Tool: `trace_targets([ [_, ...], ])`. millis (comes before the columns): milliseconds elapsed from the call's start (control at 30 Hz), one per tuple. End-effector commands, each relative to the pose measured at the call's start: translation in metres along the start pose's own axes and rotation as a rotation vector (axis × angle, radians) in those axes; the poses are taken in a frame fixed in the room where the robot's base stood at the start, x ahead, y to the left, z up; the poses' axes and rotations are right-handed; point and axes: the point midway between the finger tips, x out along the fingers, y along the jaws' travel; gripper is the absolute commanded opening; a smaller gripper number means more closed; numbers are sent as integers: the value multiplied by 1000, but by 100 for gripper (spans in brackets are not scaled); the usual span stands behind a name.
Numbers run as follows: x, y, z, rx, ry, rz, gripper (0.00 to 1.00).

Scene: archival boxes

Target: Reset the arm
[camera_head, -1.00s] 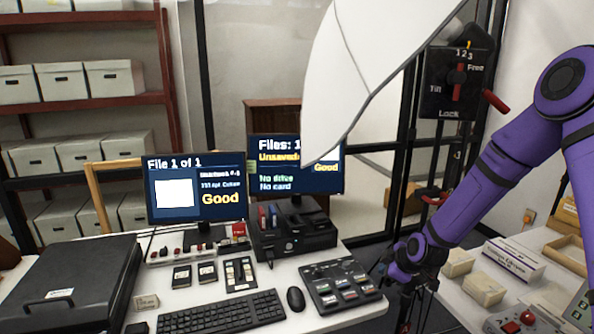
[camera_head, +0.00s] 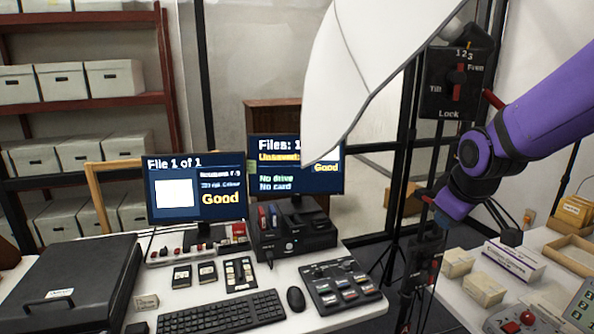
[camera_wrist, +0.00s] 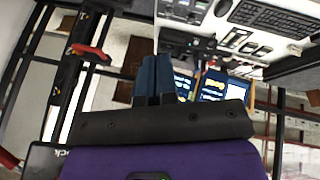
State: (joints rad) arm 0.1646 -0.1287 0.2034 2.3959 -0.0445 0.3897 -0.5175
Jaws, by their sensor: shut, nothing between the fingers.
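My purple arm reaches in from the right side of the head view, with my gripper (camera_head: 432,212) hanging near the black stand, above the gap between the two tables. In the wrist view my gripper (camera_wrist: 153,60) shows two blue fingers side by side. They are shut with nothing between them. The fingertips look clear of the desk.
A black stand with a lever panel (camera_head: 456,83) and a white umbrella-like shade (camera_head: 365,60) stand close to my arm. The left desk carries monitors (camera_head: 196,188), a keyboard (camera_head: 222,313) and a black case (camera_head: 70,285). Small boxes (camera_head: 485,289) lie on the right table.

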Motion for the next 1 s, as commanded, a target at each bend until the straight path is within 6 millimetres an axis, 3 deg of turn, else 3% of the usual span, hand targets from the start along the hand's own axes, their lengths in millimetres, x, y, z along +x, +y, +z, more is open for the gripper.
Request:
trace_targets([
  [33, -17, -2, 6, 35, 0, 10, 0],
  [200, -65, -14, 29, 168, -10, 21, 0],
  [500, -136, -41, 80, 414, -12, 9, 0],
  [733, -168, -61, 116, 558, -11, -18, 0],
  [1000, -176, -68, 128, 608, -15, -32, 0],
])
